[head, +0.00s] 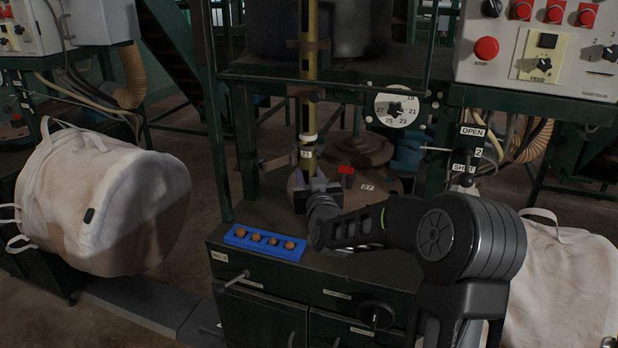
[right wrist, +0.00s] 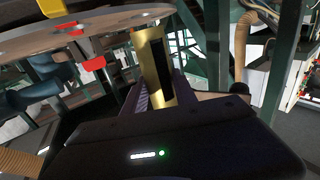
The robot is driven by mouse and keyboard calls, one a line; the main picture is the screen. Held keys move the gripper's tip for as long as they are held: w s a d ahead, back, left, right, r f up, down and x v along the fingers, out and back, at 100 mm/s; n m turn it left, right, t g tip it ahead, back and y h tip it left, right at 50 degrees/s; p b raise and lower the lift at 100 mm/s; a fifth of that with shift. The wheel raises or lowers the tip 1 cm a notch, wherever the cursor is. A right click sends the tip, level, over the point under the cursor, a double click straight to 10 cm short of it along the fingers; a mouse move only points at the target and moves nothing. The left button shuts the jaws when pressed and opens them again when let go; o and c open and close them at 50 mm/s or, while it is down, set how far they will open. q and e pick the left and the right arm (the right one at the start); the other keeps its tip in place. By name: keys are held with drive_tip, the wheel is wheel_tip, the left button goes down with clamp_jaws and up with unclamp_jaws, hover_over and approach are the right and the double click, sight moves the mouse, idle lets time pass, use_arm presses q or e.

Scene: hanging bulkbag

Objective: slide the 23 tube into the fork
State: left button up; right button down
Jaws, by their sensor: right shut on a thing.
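The 23 tube (head: 308,125) is a long brass-yellow tube standing about upright in front of the green frame, with a "23" label low on it. My right gripper (head: 318,187) is at its lower end, shut on it. In the right wrist view the tube (right wrist: 152,62) shows a dark slot and stands between the two fingers (right wrist: 157,92). A brown bracket (head: 274,163) reaches from the frame post towards the tube near the label. I cannot tell whether this is the fork or whether it touches the tube. My left gripper is not in view.
A blue tray (head: 264,243) with several round brown pieces lies on the green cabinet (head: 262,268), left of my right arm. A round plate (head: 385,182) with a red block (head: 346,170) is behind the gripper. A numbered dial (head: 397,107) and control box (head: 545,50) are right.

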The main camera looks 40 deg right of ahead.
drive_tip(key=shift+b, duration=0.5)
idle(0.3)
drive_tip(key=c, duration=0.9)
unclamp_jaws()
drive_tip(key=shift+f, duration=0.1)
drive_tip(key=shift+s, duration=0.1)
drive_tip(key=v, duration=0.7)
drive_tip(key=shift+s+a+b, duration=0.25)
drive_tip(key=shift+s+b, duration=0.05)
